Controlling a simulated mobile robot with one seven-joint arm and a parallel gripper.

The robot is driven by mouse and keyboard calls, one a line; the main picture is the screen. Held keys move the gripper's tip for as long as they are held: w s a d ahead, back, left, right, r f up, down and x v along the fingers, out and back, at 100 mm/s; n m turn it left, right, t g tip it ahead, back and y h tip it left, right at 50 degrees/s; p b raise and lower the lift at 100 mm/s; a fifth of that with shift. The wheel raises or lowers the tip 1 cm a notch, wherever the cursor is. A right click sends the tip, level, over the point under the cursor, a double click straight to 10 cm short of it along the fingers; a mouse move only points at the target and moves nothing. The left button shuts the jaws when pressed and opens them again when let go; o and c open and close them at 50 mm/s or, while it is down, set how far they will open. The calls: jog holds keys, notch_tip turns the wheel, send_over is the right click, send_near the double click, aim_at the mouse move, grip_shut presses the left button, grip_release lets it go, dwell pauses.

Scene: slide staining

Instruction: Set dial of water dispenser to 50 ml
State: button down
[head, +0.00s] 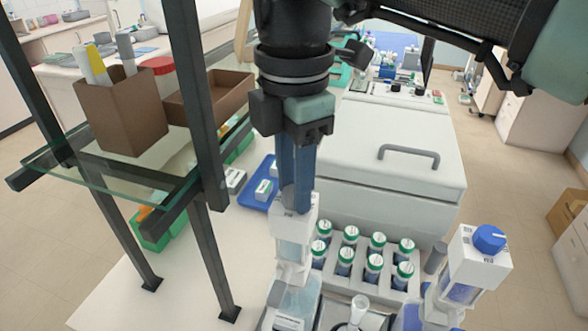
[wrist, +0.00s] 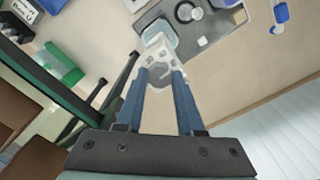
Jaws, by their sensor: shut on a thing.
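A white dispenser (head: 293,245) with a pale, clear bottle (head: 293,300) below it stands at the front of the bench; it looks like the water dispenser. It has a grey dial (head: 297,203) on top, also seen between the fingers in the wrist view (wrist: 160,74). My gripper (head: 297,200) points straight down, its blue fingers shut on the dial from two sides. In the wrist view my gripper (wrist: 161,82) has a fingertip on each side of the dial. The fingers partly cover the dial, and its setting cannot be read.
A second dispenser with a blue dial (head: 488,238) stands to the right. A rack (head: 330,268) of green-capped bottles lies between them. A glass shelf with dark posts (head: 207,110) is close on the left. A white machine (head: 385,165) stands behind.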

jog(key=shift+m, duration=0.4)
jog(key=c, duration=0.5)
grip_release()
